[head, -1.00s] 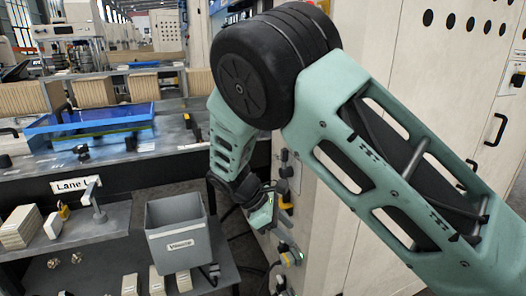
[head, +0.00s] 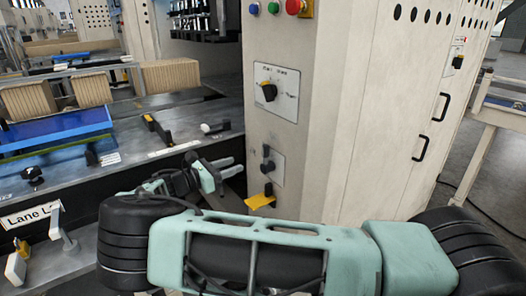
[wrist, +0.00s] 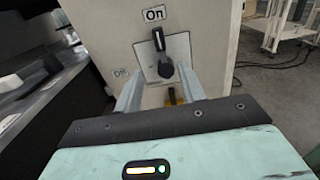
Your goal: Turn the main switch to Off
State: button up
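The main switch (wrist: 162,55) is a black handle on a pale plate on the cabinet's side. Its handle points up toward the "On" label (wrist: 154,14); a partly blurred "Off" label (wrist: 120,72) is on the left. In the head view the switch (head: 267,160) sits low on the cabinet. My gripper (wrist: 159,75) is open and empty, its two pale fingers apart below and to either side of the switch in the wrist view. In the head view my gripper (head: 232,166) is just left of the switch. I cannot tell whether it touches the plate.
A yellow part (head: 262,198) sticks out below the switch. A rotary selector (head: 268,91) is above it, with blue, green and red buttons (head: 292,6) higher up. A workbench (head: 190,130) lies left of the cabinet. Open floor shows at the right.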

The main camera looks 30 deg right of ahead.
aim_at(263, 154)
jog(key=d+p, duration=0.4)
jog(key=d, duration=0.9)
jog(key=shift+w, duration=0.2)
jog(key=shift+c, duration=0.3)
grip_shut()
